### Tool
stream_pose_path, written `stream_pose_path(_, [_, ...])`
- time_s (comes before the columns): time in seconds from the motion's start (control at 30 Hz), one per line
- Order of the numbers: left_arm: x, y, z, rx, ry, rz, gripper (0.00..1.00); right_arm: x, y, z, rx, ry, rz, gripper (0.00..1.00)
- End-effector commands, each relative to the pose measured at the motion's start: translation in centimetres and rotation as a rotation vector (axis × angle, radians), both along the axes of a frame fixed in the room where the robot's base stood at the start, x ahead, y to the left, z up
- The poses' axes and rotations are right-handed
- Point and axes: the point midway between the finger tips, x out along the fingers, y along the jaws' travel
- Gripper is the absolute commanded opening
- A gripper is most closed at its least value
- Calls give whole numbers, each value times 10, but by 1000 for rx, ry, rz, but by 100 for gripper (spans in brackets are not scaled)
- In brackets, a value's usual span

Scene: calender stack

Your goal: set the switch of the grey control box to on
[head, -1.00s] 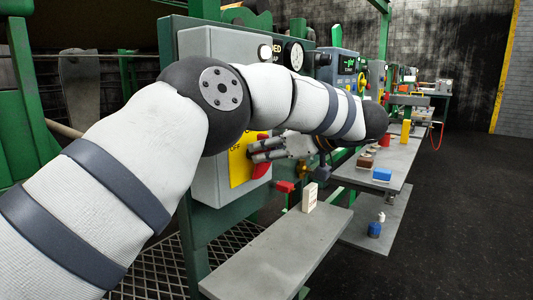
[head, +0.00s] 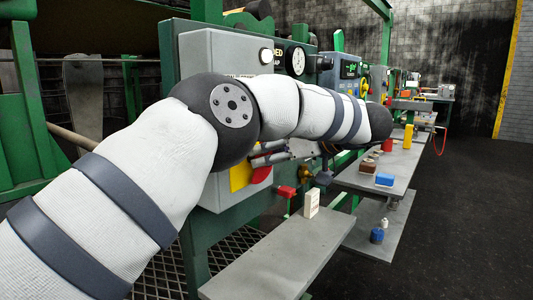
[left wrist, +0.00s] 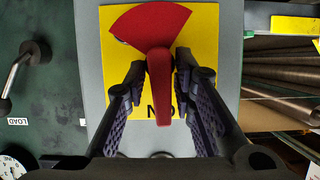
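The grey control box (head: 213,52) is on the green frame, partly hidden behind my left arm. Its yellow plate (left wrist: 205,22) carries the red switch (left wrist: 150,20), a fan-shaped part with a narrow handle. In the left wrist view the handle extends down the picture, towards the letters of ON, which it partly covers. My left gripper (left wrist: 160,62) is open, with one finger on each side of the handle; contact is not clear. In the head view the left gripper (head: 268,155) is in front of the red switch (head: 262,174), below my forearm. My right gripper is not in view.
A grey shelf (head: 270,262) with a small white block (head: 311,204) is below the box. A red knob (head: 285,192) projects near it. Another shelf at right holds a blue block (head: 385,179) and other small items. The floor at right is clear.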

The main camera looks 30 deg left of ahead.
Motion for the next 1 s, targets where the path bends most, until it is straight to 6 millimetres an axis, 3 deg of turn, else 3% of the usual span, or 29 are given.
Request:
stream_pose_path(0.33, [0, -3, 2, 2, -2, 0, 36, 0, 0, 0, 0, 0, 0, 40])
stream_pose_path(0.7, [-4, -64, 27, 1, -2, -1, 36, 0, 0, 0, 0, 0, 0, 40])
stream_pose_path(1.0, [-5, -69, 29, 1, -1, 0, 36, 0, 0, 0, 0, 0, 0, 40])
